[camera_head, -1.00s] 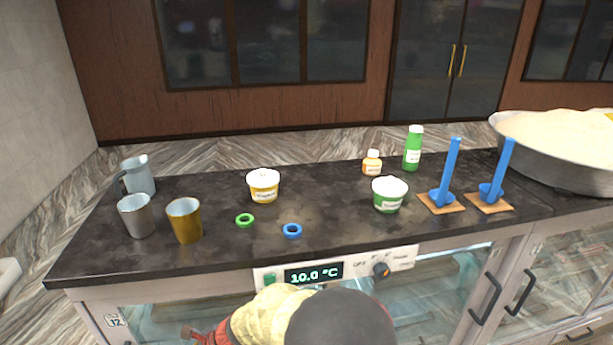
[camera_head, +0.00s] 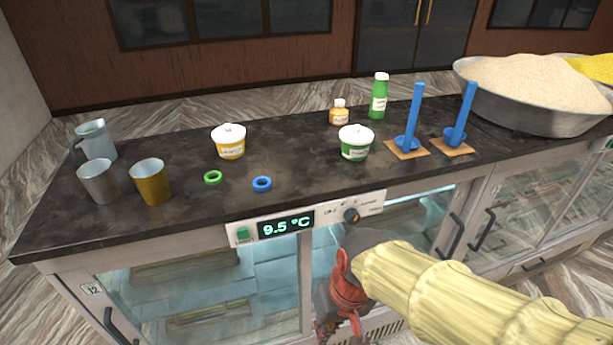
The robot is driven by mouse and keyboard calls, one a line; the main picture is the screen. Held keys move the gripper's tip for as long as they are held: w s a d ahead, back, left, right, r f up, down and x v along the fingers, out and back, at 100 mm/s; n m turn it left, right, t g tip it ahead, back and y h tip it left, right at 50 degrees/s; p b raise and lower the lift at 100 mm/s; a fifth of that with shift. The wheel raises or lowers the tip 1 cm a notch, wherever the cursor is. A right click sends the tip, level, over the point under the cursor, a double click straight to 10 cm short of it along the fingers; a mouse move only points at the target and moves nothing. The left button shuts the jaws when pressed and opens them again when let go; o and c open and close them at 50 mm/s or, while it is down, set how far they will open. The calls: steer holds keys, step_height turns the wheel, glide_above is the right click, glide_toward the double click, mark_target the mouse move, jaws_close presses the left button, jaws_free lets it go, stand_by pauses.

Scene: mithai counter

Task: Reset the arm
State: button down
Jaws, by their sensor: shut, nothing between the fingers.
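My arm, in a pale yellow sleeve, reaches in from the lower right of the head view, in front of the glass-fronted counter. Beyond the sleeve's end, red and dark parts hang down to my gripper (camera_head: 338,328), low in front of the cabinet doors and below the countertop. The gripper is shut and empty. Its fingertips are small and partly lost against the dark background. It is apart from everything on the counter.
The dark countertop (camera_head: 290,165) holds a jug (camera_head: 96,142), two cups (camera_head: 151,182), two rings (camera_head: 262,184), two lidded tubs (camera_head: 356,143), two bottles (camera_head: 378,98) and two blue stands (camera_head: 411,125). A large heaped pan (camera_head: 540,110) stands right. The display panel (camera_head: 290,224) is near my arm.

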steer(key=s+d+r+m+t+h, duration=0.1)
steer(key=d+r+t, duration=0.1)
steer(key=d+r, duration=0.3)
steer(key=s+d+r+m+t+h, duration=0.1)
steer(key=d+r, duration=0.4)
steer(key=d, duration=0.5)
steer(key=shift+s+d+r+m+t, duration=0.2)
steer(key=shift+s+m+t, duration=0.15)
steer(key=shift+t, duration=0.55)
